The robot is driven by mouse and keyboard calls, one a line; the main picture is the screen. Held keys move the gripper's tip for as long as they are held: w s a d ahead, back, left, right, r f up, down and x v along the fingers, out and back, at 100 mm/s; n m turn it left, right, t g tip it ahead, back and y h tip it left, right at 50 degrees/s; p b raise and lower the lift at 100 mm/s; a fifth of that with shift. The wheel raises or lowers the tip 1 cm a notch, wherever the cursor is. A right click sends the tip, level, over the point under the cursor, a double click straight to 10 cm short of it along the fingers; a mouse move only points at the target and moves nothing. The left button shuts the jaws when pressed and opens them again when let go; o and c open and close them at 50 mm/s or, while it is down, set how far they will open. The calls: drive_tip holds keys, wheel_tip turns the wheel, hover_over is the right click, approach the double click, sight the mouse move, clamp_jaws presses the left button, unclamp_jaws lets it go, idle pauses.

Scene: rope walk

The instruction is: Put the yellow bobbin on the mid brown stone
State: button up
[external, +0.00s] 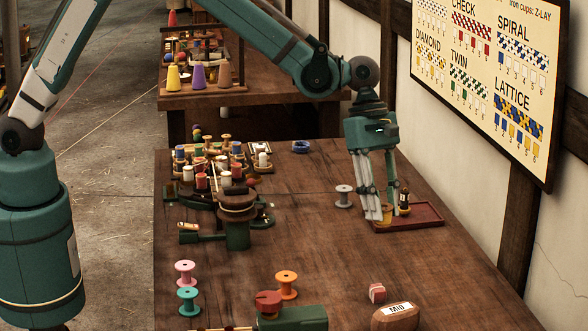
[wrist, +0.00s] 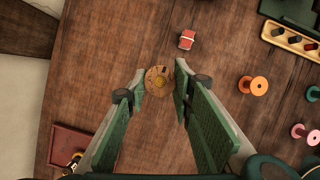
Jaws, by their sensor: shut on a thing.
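The yellow bobbin (external: 384,214) is between the tips of my gripper (external: 382,212). In the external view it shows in front of the left end of a dark red tray (external: 428,220). The mid brown stone (external: 397,318), labelled MID, lies at the bottom right of the external view, nearer the camera than my gripper. I cannot make it out in the wrist view.
A small red block (external: 377,293) lies just behind the stone. A dark bottle-like piece (external: 404,203) stands in the tray. A grey spool (external: 343,196) stands left of my gripper. An orange spool (external: 286,284) is further left.

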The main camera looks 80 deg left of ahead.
wheel_tip(320, 180, up, 4)
drive_tip(key=f+p, duration=0.1)
drive_tip(key=p, duration=0.1)
hover_over(400, 311)
drive_tip(key=a, duration=0.2)
drive_tip(key=shift+s+d+r, duration=0.2)
drive_tip(key=shift+s+r, duration=0.05)
drive_tip(key=shift+f, duration=3.15)
drive_tip(key=shift+f, duration=0.1)
drive_tip(key=shift+f, duration=1.75)
drive_tip(key=shift+f, duration=0.15)
drive_tip(key=o, duration=0.8)
